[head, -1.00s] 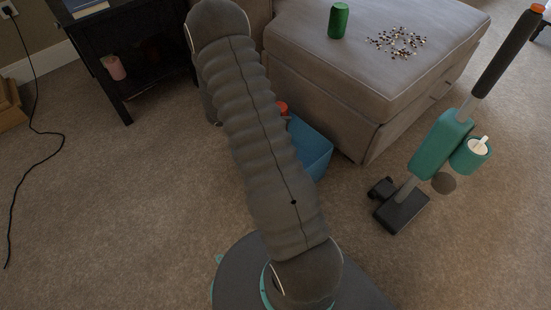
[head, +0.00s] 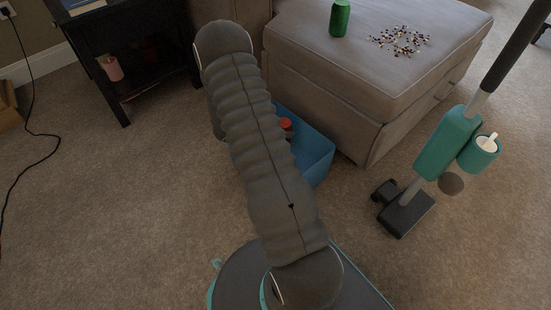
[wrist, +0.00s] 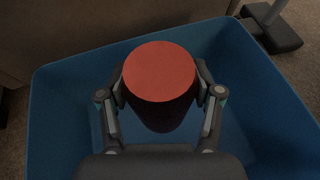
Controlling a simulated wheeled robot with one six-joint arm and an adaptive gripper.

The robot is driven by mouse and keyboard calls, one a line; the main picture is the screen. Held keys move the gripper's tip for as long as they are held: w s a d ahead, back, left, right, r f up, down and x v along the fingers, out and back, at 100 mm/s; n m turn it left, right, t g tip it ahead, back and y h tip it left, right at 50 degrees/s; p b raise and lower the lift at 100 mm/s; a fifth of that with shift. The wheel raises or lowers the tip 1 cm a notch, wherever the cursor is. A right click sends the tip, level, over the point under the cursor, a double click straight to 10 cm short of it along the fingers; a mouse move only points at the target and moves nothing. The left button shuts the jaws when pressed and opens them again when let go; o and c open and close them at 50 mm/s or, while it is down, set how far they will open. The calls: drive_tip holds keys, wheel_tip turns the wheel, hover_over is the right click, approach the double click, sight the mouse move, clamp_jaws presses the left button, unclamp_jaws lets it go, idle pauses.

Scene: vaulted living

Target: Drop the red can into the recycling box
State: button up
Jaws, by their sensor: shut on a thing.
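The red can (wrist: 159,73) is upright between the fingers of my gripper (wrist: 160,98) in the wrist view, its flat red end facing the camera. The fingers are shut on its sides. The blue recycling box (wrist: 268,92) surrounds the can and gripper in the wrist view, so they are over or inside its opening; the can's exact height is unclear. My arm hides the gripper and much of the box there.
A grey ottoman (head: 345,95) stands right behind the box, with a green can (head: 340,18) and scattered small bits (head: 400,41) on top. A teal stick vacuum (head: 447,140) stands at the right. A dark side table (head: 135,50) is at the back left.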

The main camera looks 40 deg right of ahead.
drive_tip(key=o, duration=0.9)
drive_tip(key=v, duration=1.2)
drive_tip(key=shift+f, duration=0.1)
